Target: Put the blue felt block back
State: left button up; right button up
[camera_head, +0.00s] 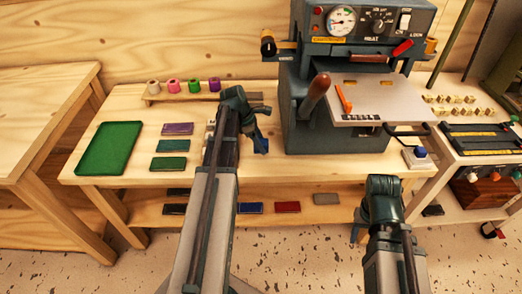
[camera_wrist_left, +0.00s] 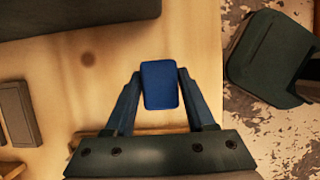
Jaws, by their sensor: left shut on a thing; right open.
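The blue felt block (camera_wrist_left: 160,84) is a small, rounded dark-blue block. In the left wrist view it sits between the two fingers of my left gripper (camera_wrist_left: 159,92), which is shut on it. In the head view my left gripper (camera_head: 262,143) is over the workbench, just left of the grey press; the block cannot be told apart from the blue fingers there. My right gripper (camera_head: 357,232) is open, low at the bench's front edge, and mostly hidden by its own arm.
The grey press (camera_head: 340,132) with its levers stands at the back middle. A green tray (camera_head: 108,148) and several coloured plates lie left. Foil rolls (camera_head: 173,86) stand on a rack behind. A white box with a blue top (camera_head: 417,161) is at the right. Lower shelf holds flat plates.

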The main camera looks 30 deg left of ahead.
pick_arm(q)
jog(key=shift+f+b, duration=1.3)
jog(key=shift+f, duration=0.25)
jog(key=shift+f, duration=0.25)
jog(key=o, duration=1.3)
jog(key=shift+r, duration=0.1)
jog(key=shift+r, duration=0.15)
